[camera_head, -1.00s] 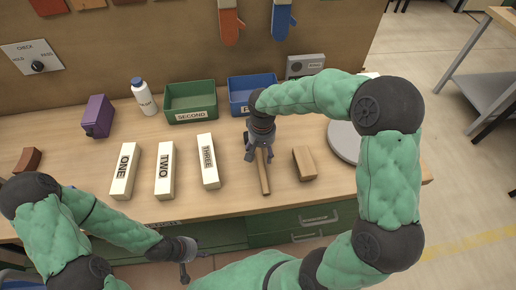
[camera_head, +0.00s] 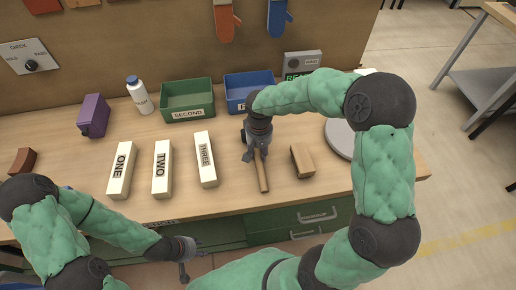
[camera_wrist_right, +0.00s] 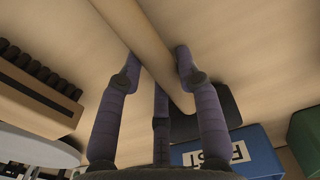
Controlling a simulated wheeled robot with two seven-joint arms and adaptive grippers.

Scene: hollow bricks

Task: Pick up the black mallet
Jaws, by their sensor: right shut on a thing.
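The mallet lies on the workbench. Its light wooden handle (camera_head: 263,176) points toward the bench's front edge in the head view. Its black head (camera_wrist_right: 218,108) shows partly behind my fingers in the right wrist view; in the head view my gripper and arm mostly hide it. My right gripper (camera_head: 255,153) is over the mallet with its fingers on both sides of the handle, shut on it; they also show in the right wrist view (camera_wrist_right: 155,72). My left gripper (camera_head: 183,271) hangs low in front of the bench, away from the mallet. Its opening is unclear.
White bricks ONE (camera_head: 121,170), TWO (camera_head: 162,168) and THREE (camera_head: 205,160) stand left of the mallet. A green bin (camera_head: 187,112) and a blue bin (camera_head: 235,103) stand behind, beside a grey box (camera_head: 302,60).

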